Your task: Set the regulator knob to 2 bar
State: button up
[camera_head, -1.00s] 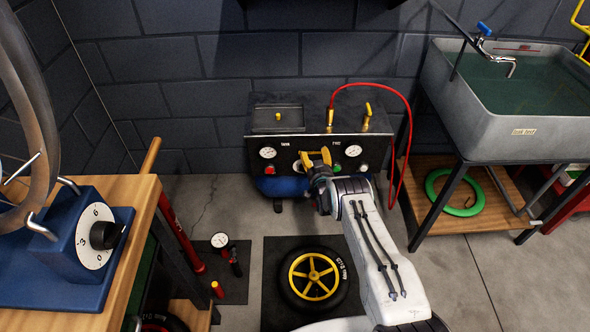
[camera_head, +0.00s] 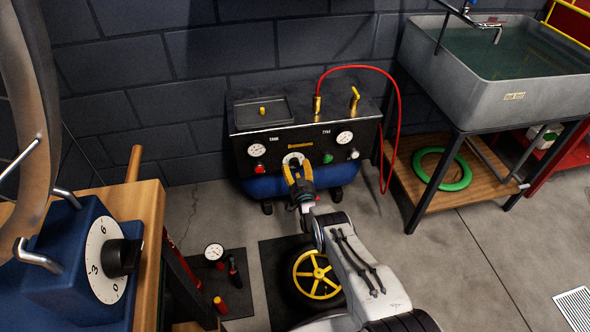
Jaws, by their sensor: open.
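The compressor panel (camera_head: 325,133) stands against the back wall above a blue tank. It has a TANK gauge (camera_head: 257,151) on the left and a TYRE gauge (camera_head: 345,138) on the right. Between them, a pale round dial (camera_head: 293,159) shows, apparently the regulator dial. Its knob and setting cannot be read, as my fingers partly cover it. My gripper (camera_head: 294,169) is open, its yellow fingers pointing at the panel just in front of and below this dial. Whether they touch the knob cannot be told.
A red button (camera_head: 260,168) and a green button (camera_head: 328,158) flank the dial. A red hose (camera_head: 398,110) loops at the right. A blue box with a numbered dial (camera_head: 106,258) stands on the left bench. A tyre with a yellow wheel (camera_head: 317,275) lies below my arm. A sink (camera_head: 480,110) is at right.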

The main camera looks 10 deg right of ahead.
jog(key=shift+w+b, duration=0.85)
jog(key=shift+w, duration=0.3)
jog(key=shift+c, duration=0.4)
jog(key=c, duration=1.2)
jog(key=shift+o, duration=0.2)
